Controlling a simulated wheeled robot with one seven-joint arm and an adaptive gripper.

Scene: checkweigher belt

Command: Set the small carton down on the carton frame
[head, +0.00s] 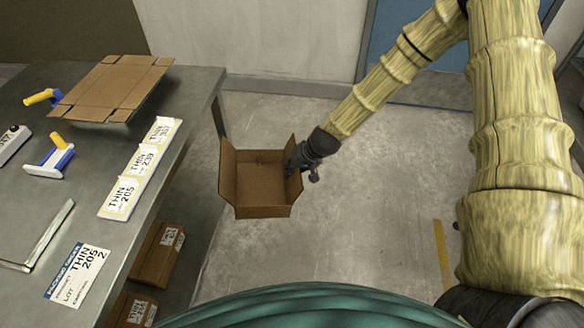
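The small carton (260,181) is an open brown cardboard box, upright with its flaps spread, held in the air to the right of the grey table. My gripper (295,160) is at the carton's right wall and appears shut on it; the wall hides part of the fingers. A thin metal frame (50,237), which looks like the carton frame, lies on the table at the lower left, partly cut off by the picture edge. The frame's visible inside is bare. The carton is well to the right of the frame, past the table edge.
The grey table (85,255) also holds a flat cardboard blank (112,88), a white card strip (140,168), a label sheet (77,274) and tape dispensers (52,160). Closed cartons (157,255) sit below the table edge. Bare floor (370,215) lies to the right.

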